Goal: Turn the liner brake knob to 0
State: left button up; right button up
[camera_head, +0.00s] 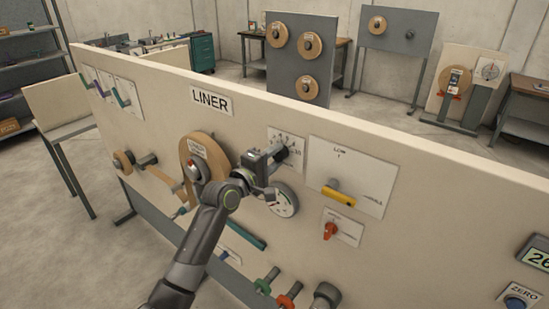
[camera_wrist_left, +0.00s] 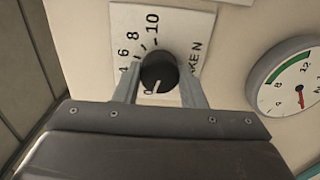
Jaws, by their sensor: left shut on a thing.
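The liner brake knob (camera_wrist_left: 159,72) is a round black knob on a white scale plate (camera_wrist_left: 178,25) with black numbers. In the left wrist view, a short white mark shows on the knob's lower side, near a small partly hidden figure that looks like 0. The figures 6, 8 and 10 run up and away from it. My left gripper (camera_wrist_left: 161,88) has one finger on each side of the knob and is shut on it. In the head view the gripper (camera_head: 277,158) covers part of the knob and its plate (camera_head: 273,134). My right gripper is not in view.
Below the knob is a round gauge (camera_head: 284,201) with a red needle. A tan roll (camera_head: 198,147) is to the left. A yellow handle (camera_head: 339,196) and a red knob (camera_head: 330,231) are to the right on the cream panel (camera_head: 420,210). A LINER label (camera_head: 211,101) is above.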

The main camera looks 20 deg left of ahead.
pick_arm(q)
jog(key=o, duration=1)
jog(key=shift+s, duration=0.1)
jog(key=b+v, duration=0.3)
jog(key=v, duration=1.4)
jog(key=shift+b, duration=0.3)
jog(key=shift+s+a, duration=0.1)
